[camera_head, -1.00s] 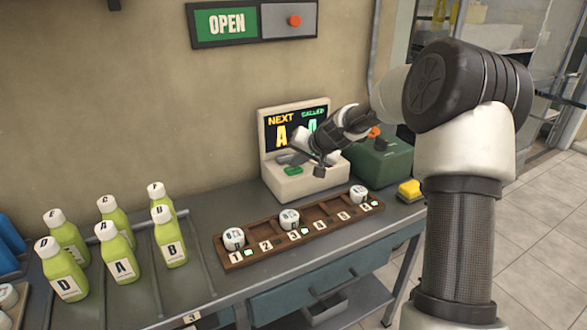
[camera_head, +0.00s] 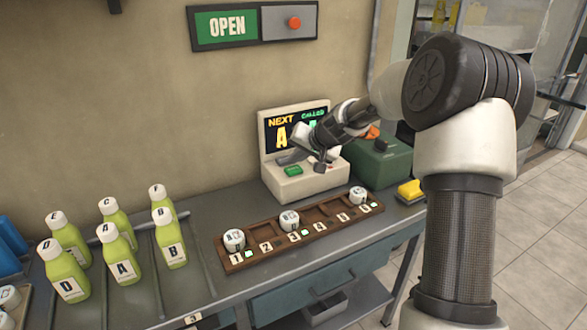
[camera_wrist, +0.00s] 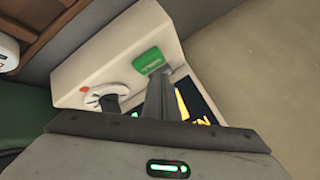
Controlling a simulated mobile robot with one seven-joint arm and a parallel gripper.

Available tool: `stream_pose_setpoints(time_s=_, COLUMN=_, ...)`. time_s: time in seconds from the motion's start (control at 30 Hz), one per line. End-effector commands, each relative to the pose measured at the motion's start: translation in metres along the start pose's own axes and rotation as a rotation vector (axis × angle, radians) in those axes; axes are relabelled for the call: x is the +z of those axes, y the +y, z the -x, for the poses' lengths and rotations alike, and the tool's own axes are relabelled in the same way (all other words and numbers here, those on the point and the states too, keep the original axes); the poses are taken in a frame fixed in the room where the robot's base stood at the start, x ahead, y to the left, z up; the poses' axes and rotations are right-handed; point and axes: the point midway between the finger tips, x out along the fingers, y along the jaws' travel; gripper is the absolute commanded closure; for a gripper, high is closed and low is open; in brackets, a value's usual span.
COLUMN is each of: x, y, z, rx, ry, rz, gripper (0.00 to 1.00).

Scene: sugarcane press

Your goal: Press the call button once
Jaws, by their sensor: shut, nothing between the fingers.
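The cream console (camera_head: 300,184) stands on the bench against the wall, with a dark screen (camera_head: 276,138) reading NEXT and CALLED. A green button (camera_head: 292,170) is on its sloping front; it also shows in the wrist view (camera_wrist: 150,60). My gripper (camera_head: 286,158) is shut and empty, tilted down in front of the screen. In the wrist view its fingers (camera_wrist: 158,80) end close beside the green button, on the screen side. I cannot tell whether they touch the console. My gripper hides part of the screen.
A round dial (camera_wrist: 105,94) sits beside the button. A green box (camera_head: 378,162) stands right of the console. A wooden rack (camera_head: 262,256) with white-lidded cups lies in front. Several green bottles (camera_head: 122,262) stand left. An OPEN sign (camera_head: 226,27) hangs above.

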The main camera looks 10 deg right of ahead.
Motion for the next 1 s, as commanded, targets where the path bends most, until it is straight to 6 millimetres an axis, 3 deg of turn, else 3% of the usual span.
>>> stream_pose_setpoints(time_s=0.6, x=-0.025, y=-0.026, z=0.035, rx=-0.001, ry=0.001, rz=0.000, gripper=1.00)
stream_pose_setpoints(time_s=1.0, x=-0.025, y=-0.025, z=0.035, rx=0.000, ry=0.000, rz=0.000, gripper=1.00)
